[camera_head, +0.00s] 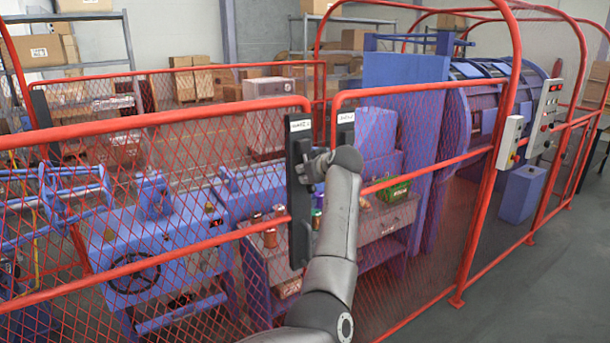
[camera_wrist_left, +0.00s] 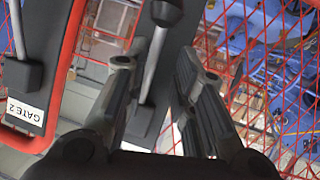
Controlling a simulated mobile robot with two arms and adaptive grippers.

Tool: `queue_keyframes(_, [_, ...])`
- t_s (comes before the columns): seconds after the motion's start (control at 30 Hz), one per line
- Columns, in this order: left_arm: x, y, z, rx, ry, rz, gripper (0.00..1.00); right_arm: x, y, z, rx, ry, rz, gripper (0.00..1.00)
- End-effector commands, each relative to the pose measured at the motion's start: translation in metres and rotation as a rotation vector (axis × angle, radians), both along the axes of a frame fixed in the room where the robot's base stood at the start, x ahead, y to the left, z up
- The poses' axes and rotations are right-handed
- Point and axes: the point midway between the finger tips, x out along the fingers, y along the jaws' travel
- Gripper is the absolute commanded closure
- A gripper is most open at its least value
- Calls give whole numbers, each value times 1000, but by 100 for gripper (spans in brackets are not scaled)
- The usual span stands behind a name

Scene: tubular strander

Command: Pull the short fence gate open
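Two red mesh fence gates meet near the middle of the head view, the left gate (camera_head: 150,120) and the right gate (camera_head: 420,163). Each has a dark upright plate at its meeting edge: the left gate's plate (camera_head: 300,230) and the right gate's plate (camera_head: 345,128). The wrist view reads GATE 2 on one label (camera_wrist_left: 25,110). My left gripper (camera_head: 314,167) is at the left gate's plate. In the wrist view its fingers (camera_wrist_left: 158,70) are apart, with a silver handle bar (camera_wrist_left: 154,62) between them; contact cannot be told. My right gripper is not in view.
A control box (camera_head: 510,142) is on the fence at the right. Bare grey floor (camera_head: 520,300) lies at the lower right.

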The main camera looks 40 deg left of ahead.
Motion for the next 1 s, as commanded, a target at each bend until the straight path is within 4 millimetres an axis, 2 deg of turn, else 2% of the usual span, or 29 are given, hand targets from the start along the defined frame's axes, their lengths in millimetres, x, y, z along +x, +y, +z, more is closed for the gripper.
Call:
queue_keyframes(0.07, [-1, 1, -1, 0, 3, 2, 69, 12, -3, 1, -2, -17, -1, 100])
queue_keyframes(0.17, [-1, 1, -2, -2, 4, 3, 69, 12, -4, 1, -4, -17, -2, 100])
queue_keyframes(0.23, [-1, 1, -2, -2, 6, 3, 69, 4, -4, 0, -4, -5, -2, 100])
queue_keyframes(0.3, [-1, 1, -2, -2, 6, 3, 69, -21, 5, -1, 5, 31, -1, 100])
queue_keyframes(0.47, [-5, -6, 2, -2, 4, 3, 69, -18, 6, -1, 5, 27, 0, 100])
queue_keyframes(1.0, [-55, -77, 46, -1, 1, 2, 69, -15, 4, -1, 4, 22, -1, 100])
